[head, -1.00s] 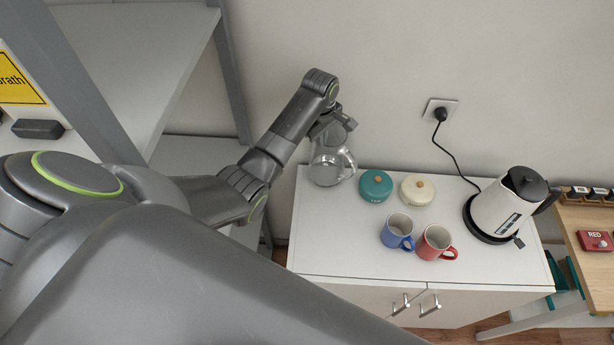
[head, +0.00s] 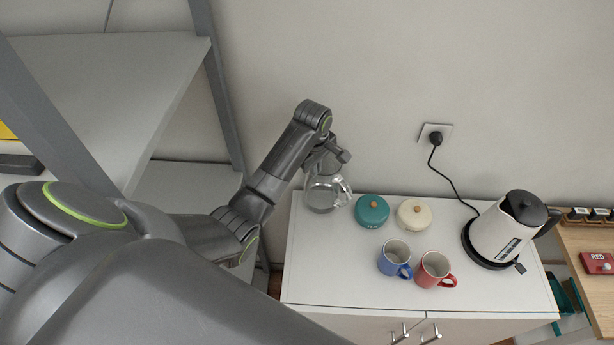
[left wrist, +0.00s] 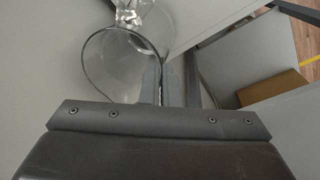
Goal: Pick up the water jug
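The water jug (head: 320,194) is clear glass with a handle on its right. It appears upright at the back left corner of the white counter. My left gripper (head: 335,155) is over the jug and hides part of its top in the head view. In the left wrist view the jug's round rim and wall (left wrist: 105,62) lie left of and behind the fingers. The fingers of the left gripper (left wrist: 161,82) are close together with the jug's wall between them. Whether the jug's base touches the counter is not clear. My right gripper is out of view.
A teal lidded pot (head: 372,212) and a cream one (head: 411,216) stand right of the jug. A blue mug (head: 394,262) and a red mug (head: 433,270) stand in front. A white kettle (head: 498,232) is further right. Grey shelving (head: 110,90) is at the left.

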